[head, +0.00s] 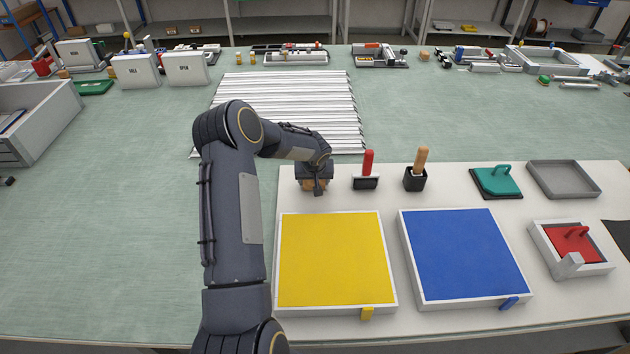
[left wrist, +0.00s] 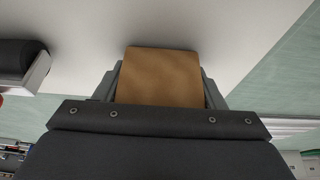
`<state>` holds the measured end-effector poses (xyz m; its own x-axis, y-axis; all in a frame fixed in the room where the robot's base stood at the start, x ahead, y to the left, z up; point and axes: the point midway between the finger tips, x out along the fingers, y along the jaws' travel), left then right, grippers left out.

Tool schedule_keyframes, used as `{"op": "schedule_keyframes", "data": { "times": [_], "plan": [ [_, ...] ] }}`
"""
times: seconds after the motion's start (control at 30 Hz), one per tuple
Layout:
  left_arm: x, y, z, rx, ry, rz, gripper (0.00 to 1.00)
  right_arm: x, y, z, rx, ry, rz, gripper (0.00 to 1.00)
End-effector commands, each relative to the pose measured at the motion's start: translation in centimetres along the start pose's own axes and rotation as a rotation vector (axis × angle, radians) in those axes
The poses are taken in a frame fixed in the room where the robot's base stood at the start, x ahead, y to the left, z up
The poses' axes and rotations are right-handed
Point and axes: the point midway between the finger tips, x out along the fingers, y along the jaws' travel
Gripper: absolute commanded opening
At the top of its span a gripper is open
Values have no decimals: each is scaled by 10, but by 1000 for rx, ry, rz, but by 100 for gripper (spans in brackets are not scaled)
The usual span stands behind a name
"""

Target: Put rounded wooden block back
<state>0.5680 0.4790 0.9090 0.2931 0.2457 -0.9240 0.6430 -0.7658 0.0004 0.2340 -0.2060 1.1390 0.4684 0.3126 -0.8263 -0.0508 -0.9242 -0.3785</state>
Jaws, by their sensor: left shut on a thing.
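The rounded wooden block (left wrist: 160,76) is brown and sits between the fingers of my left gripper (left wrist: 160,90) in the left wrist view. My left gripper is shut on it. In the head view my left gripper (head: 316,190) is at the back left corner of the white board (head: 300,201), behind the yellow panel (head: 333,258). The block (head: 313,184) is mostly hidden there by the gripper. I cannot tell whether it touches the board. My right gripper is not in view.
A red-handled tool (head: 368,164) and a wooden-handled tool (head: 421,160) stand upright in holders to the right. A blue panel (head: 465,255), a teal handled block (head: 496,181), a grey tray (head: 563,179) and a red handled block (head: 572,244) lie further right. Ribbed white slats (head: 290,100) lie behind.

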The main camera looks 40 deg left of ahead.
Motion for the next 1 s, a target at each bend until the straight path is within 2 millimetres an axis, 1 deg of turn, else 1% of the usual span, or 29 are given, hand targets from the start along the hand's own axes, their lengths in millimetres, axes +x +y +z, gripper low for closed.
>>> {"op": "schedule_keyframes", "data": {
  "times": [0.13, 0.27, 0.3, 0.43, 0.7, 0.8, 0.87, 0.97, 1.0],
  "plan": [
    [-1, 0, -1, 0, 1, 0, 45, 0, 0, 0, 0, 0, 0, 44],
    [2, 0, 1, 0, 1, 0, 45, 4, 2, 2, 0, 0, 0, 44],
    [1, 0, 0, 0, 0, 0, 67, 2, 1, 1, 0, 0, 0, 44],
    [1, 0, 0, 0, 0, 0, 84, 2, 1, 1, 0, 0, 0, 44],
    [0, 0, 0, 0, 0, 0, 85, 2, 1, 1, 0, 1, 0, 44],
    [-4, 0, -2, 0, 0, 0, 85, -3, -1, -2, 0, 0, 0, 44],
    [-10, 1, -2, 1, 2, 1, 85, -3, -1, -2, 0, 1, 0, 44],
    [-29, 1, -2, 3, 3, 1, 85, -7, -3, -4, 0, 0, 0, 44],
    [-38, 1, -3, 1, 4, 2, 85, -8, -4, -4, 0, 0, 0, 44]
  ]
}}
